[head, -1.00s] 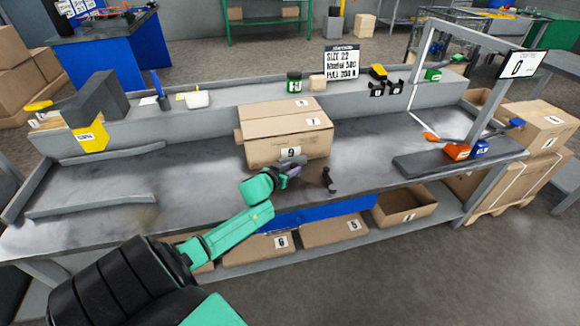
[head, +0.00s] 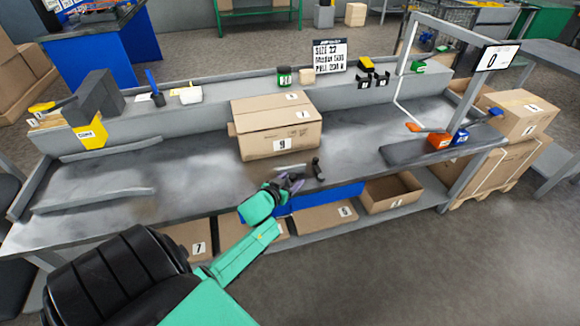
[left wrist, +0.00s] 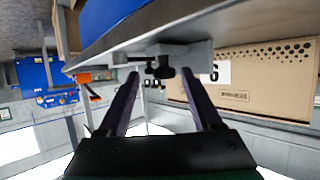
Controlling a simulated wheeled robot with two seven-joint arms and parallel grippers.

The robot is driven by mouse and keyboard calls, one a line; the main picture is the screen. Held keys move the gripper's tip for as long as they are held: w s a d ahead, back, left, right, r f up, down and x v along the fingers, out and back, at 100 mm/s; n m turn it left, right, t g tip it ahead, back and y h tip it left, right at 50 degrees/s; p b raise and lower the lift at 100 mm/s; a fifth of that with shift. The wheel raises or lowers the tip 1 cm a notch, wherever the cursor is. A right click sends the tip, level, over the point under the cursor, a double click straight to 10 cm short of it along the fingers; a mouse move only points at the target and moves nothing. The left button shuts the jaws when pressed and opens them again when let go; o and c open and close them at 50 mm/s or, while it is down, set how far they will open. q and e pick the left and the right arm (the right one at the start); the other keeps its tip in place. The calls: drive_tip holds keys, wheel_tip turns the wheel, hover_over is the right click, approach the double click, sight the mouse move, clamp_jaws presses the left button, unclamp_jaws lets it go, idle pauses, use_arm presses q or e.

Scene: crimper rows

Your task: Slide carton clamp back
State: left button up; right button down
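The carton clamp has a dark upright handle (head: 317,168) and stands near the bench's front edge, just right of the front of the closed carton (head: 262,145). My left gripper (head: 293,182) is in front of the carton, a little left of the clamp handle and apart from it. In the left wrist view its two fingers (left wrist: 160,92) are spread with nothing between them. The dark clamp handle (left wrist: 161,67) shows beyond the fingertips, with grey parts around it. The carton (left wrist: 262,82) fills the right side there. My right gripper is not in view.
The grey bench (head: 200,180) is mostly bare left of the carton. A dark pad (head: 430,150) and orange and blue blocks (head: 440,140) lie to the right. A raised back shelf (head: 225,110) holds small items. Open boxes (head: 390,192) sit on the shelf below.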

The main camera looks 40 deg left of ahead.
use_arm(q)
drive_tip(key=shift+a, duration=0.1)
drive_tip(key=shift+s+r, duration=0.15)
drive_tip(key=shift+s, duration=0.15)
drive_tip(key=p+v, duration=0.2)
drive_tip(key=v, duration=1.2)
